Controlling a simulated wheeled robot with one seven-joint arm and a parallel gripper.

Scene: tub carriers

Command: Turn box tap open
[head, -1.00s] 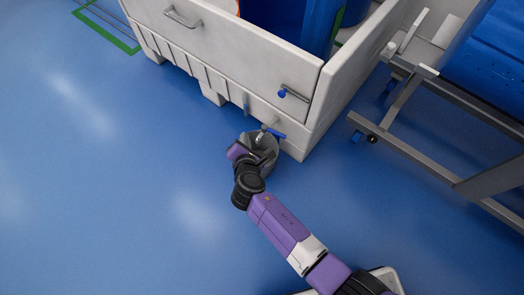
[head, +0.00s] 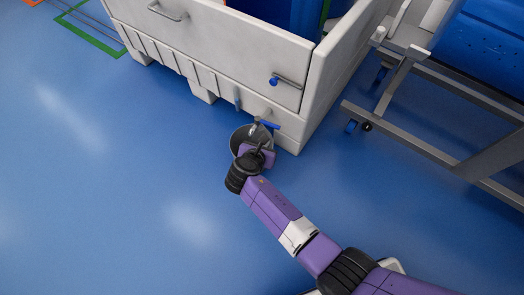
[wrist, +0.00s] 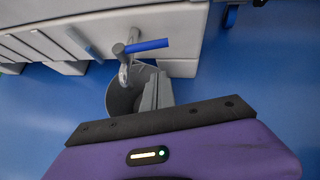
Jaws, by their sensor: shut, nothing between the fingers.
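The box (head: 215,45) is a large pale grey tub. Its tap (head: 258,121) is low on the front wall near the right corner; the metal tap also shows in the wrist view (wrist: 123,58). Its blue lever (wrist: 148,45) points sideways to the right of the tap body, and it shows in the head view (head: 270,126). My gripper (wrist: 157,88) is shut and empty, just below the lever and right of the spout, apparently apart from both. In the head view my gripper partly hides the area below the tap.
A grey bucket (wrist: 118,98) stands on the floor under the tap, close to my gripper. A metal bar with a blue end (head: 274,81) sits higher on the box. A grey wheeled frame (head: 400,135) stands at right. The blue floor at left is clear.

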